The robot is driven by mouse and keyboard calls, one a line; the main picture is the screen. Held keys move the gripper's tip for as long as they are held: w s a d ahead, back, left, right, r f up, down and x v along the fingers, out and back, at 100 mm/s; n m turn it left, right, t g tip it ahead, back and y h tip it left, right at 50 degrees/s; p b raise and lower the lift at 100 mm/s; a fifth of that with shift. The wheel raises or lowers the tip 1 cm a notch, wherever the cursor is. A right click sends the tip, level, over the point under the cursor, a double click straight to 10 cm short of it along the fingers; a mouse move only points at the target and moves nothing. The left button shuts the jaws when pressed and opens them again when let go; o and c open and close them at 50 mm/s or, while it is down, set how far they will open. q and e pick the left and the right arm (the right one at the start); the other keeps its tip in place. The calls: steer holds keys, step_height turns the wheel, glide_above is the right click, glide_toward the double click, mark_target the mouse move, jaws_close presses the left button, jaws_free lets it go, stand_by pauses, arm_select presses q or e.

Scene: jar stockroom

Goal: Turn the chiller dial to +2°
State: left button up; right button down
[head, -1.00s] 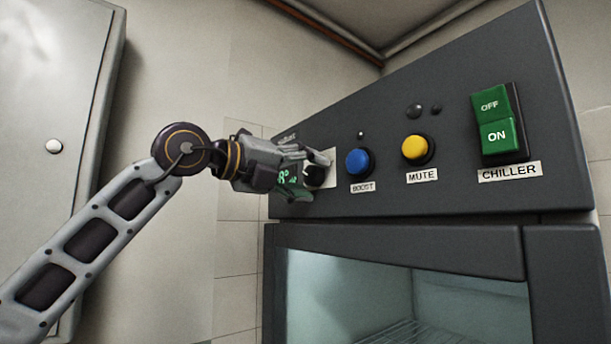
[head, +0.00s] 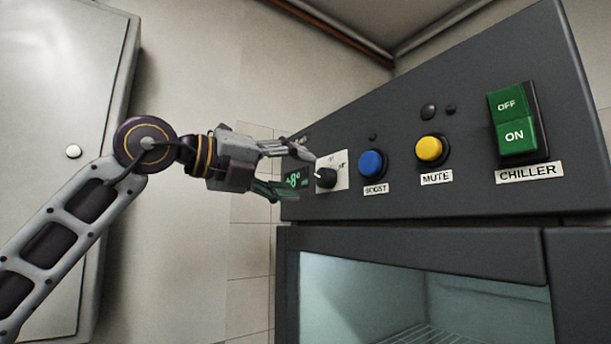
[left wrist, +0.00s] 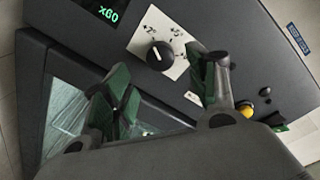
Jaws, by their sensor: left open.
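The chiller dial (head: 326,177) is a round black knob on a white plate with small printed marks, low on the dark sloping panel. The left wrist view shows the dial (left wrist: 160,56) with a short white mark on it; one printed label looks like +2°. Left of it, a display (head: 294,180) glows green with what looks like an 8 and a degree sign. My left gripper (head: 302,172) is open just left of the dial, its fingers spread and nothing between them. In the left wrist view the gripper (left wrist: 165,74) points at the dial. My right gripper is not in view.
Right of the dial are a blue BOOST button (head: 372,163), a yellow MUTE button (head: 431,149) and a green CHILLER switch (head: 515,122) marked OFF and ON. A glass-fronted cabinet (head: 400,247) lies below. A pale door (head: 60,100) stands at the left.

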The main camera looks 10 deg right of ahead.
arm_select(q)
steer(key=shift+v, duration=2.95)
steer(key=shift+d+f, duration=0.1)
